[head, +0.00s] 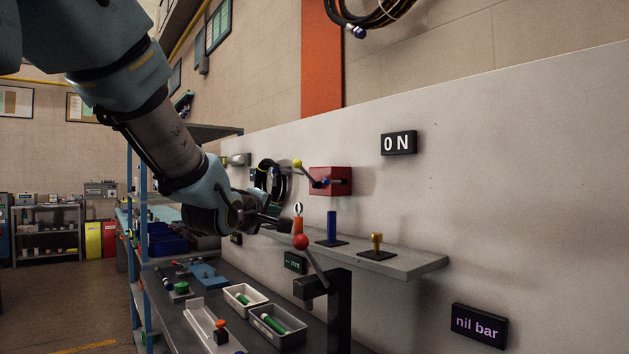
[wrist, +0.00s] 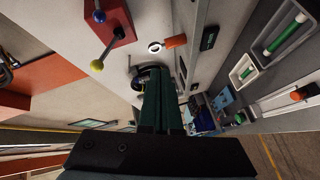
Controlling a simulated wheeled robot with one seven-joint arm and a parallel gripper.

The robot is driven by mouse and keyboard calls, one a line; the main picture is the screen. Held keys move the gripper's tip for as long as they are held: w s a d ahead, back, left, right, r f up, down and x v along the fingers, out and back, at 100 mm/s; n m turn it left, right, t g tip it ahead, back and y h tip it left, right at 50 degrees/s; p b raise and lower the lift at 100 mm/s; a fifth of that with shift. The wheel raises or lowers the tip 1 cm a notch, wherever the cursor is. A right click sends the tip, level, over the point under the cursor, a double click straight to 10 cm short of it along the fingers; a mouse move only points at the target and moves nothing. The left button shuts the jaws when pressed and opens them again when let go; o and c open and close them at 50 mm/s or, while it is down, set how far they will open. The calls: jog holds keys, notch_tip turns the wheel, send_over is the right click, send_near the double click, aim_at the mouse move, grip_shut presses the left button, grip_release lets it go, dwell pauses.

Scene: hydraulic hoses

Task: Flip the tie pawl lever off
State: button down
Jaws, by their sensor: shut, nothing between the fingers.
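Two levers show, and neither carries a readable name, so I cannot tell which is the tie pawl lever. A red box (head: 338,180) on the white panel has a lever with a yellow knob (head: 297,163) and a blue knob (head: 325,182). The red box (wrist: 118,24) is at the upper left in the wrist view, with its yellow knob (wrist: 96,65) tilted out. A lever with a red knob (head: 300,242) leans on a black stand (head: 338,305). My gripper (head: 287,225) is shut and empty, below and left of the red box, apart from both levers.
An orange-handled ring piece (head: 298,222), a blue cylinder (head: 332,222) and a brass piece (head: 376,243) stand on the grey ledge (head: 425,262) close to my gripper. Trays (head: 290,341) hold green parts below. Signs read "ON" (head: 399,143) and "nil bar" (head: 479,326).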

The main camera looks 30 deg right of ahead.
aim_at(334, 182)
jog(key=s+d+r+h, duration=0.3)
jog(key=d+r, duration=0.1)
jog(key=r, duration=0.2)
jog(key=shift+d+n, duration=0.25)
jog(key=shift+n, duration=0.15)
jog(key=shift+w, duration=0.1)
jog(key=p+x, duration=0.4)
jog(key=x, duration=0.6)
jog(key=shift+t, duration=0.3)
